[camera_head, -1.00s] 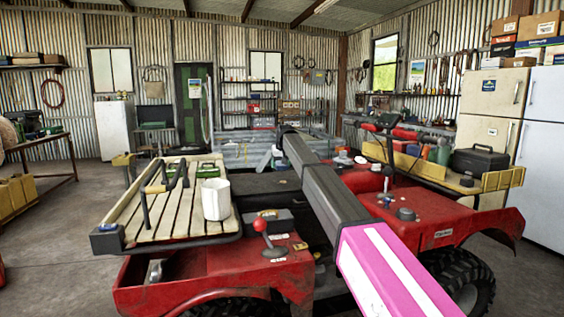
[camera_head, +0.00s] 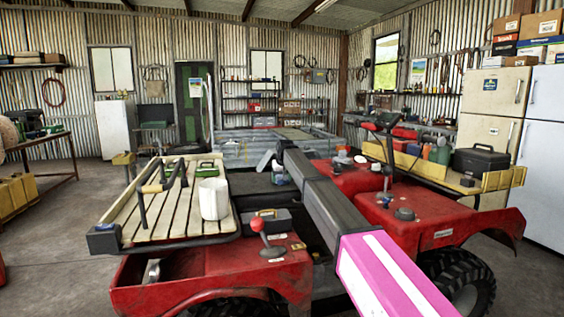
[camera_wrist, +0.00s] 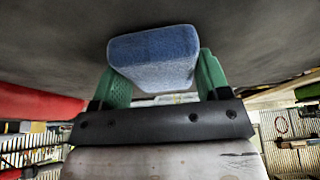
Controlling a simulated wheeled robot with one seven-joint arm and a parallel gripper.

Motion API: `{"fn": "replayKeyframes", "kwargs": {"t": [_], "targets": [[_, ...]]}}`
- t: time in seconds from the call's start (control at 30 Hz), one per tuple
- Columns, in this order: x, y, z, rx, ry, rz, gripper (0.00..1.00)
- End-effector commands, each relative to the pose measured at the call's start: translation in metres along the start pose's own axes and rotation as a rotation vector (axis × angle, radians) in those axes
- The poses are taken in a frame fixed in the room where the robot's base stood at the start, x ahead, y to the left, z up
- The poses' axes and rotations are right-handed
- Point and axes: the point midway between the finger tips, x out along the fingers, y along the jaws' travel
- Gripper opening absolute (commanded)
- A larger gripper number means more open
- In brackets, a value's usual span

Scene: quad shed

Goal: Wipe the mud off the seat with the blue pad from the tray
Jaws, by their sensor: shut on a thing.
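The blue pad (camera_wrist: 152,48) is between the green fingers of my gripper (camera_wrist: 160,76), which are shut on it, in the wrist view. A dark grey surface, apparently the seat (camera_wrist: 50,35), fills the top of that view behind the pad. I cannot tell whether the pad touches it. In the head view the black seat (camera_head: 252,184) lies in the middle of the red quad, to the right of the slatted rack. My arm reaches over its right side and hides part of it. I cannot make out mud on the seat. I cannot clearly pick out the tray.
A red-knobbed lever (camera_head: 258,225) stands in front of the seat. A dark toolbox (camera_head: 480,161) sits on the right-hand rack. Open floor lies to the left.

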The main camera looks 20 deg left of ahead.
Motion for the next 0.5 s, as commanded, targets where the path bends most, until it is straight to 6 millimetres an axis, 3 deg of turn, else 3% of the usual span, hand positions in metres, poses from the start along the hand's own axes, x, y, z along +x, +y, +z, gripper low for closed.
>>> {"fn": "replayKeyframes", "kwargs": {"t": [0.13, 0.5], "targets": [[-0.003, -0.01, 0.01, -0.005, -0.002, -0.002, 0.47], [0.008, 0.002, -0.018, 0.001, -0.002, 0.0, 0.47]]}}
